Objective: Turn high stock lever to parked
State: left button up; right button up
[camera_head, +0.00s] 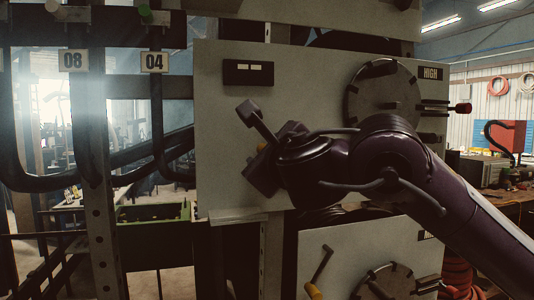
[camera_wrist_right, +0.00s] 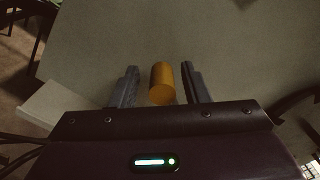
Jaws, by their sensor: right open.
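The high stock lever's yellow-orange grip (camera_wrist_right: 161,84) shows in the right wrist view as a short cylinder standing out from the pale panel. My right gripper (camera_wrist_right: 159,88) is open, with one finger on each side of the grip. A gap shows on both sides, wider on the left. In the head view my right gripper (camera_head: 262,163) is in front of the upper panel, and only a small yellow piece of the grip (camera_head: 262,147) shows. The rest of the lever is hidden behind my wrist. My left gripper is not in view.
Dark hoses and racks stand at left.

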jog(key=b+v, duration=0.2)
jog(key=v, duration=0.5)
jog(key=shift+s+b, duration=0.35)
jog(key=shift+d, duration=0.1)
